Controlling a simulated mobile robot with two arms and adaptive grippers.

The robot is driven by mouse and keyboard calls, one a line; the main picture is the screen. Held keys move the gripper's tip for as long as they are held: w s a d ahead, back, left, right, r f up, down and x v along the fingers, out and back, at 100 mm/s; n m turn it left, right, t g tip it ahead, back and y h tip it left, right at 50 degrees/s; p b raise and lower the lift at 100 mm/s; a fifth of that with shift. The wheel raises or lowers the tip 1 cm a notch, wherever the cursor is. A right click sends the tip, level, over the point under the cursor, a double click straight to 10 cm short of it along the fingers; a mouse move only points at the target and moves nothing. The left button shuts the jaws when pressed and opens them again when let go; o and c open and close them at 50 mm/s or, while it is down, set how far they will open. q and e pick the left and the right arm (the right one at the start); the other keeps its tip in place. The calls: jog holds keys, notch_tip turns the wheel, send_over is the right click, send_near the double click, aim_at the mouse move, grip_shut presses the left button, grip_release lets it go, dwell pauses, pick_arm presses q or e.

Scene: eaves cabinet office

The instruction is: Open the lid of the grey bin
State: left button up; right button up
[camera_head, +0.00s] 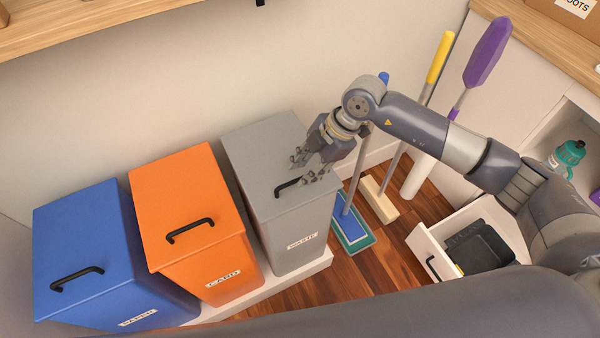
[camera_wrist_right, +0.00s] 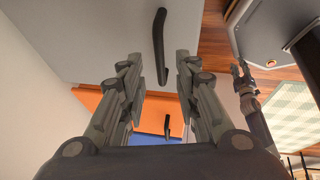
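The grey bin (camera_head: 301,233) stands at the right end of the row of bins, and its label appears to read "WASTE". Its grey lid (camera_head: 258,158) is shut and has a black handle (camera_head: 288,184) near the front edge. My right gripper (camera_head: 307,170) is open above the lid, close to the handle. In the right wrist view the handle (camera_wrist_right: 160,45) shows beyond and between the parted fingers (camera_wrist_right: 156,85), with nothing held. I cannot tell whether a finger touches the lid. My left gripper is not in the head view; a small gripper-like part shows at right in the right wrist view (camera_wrist_right: 243,80), its state unclear.
An orange bin (camera_head: 188,205) and a blue bin (camera_head: 85,240) stand left of the grey bin on a white plinth (camera_head: 318,265). A mop (camera_head: 352,228) and a broom (camera_head: 380,200) stand right of it. An open drawer (camera_head: 430,250) juts out at lower right.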

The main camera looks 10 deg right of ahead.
aim_at(296, 180)
jog(key=shift+x, duration=1.55)
jog(key=shift+c, duration=0.6)
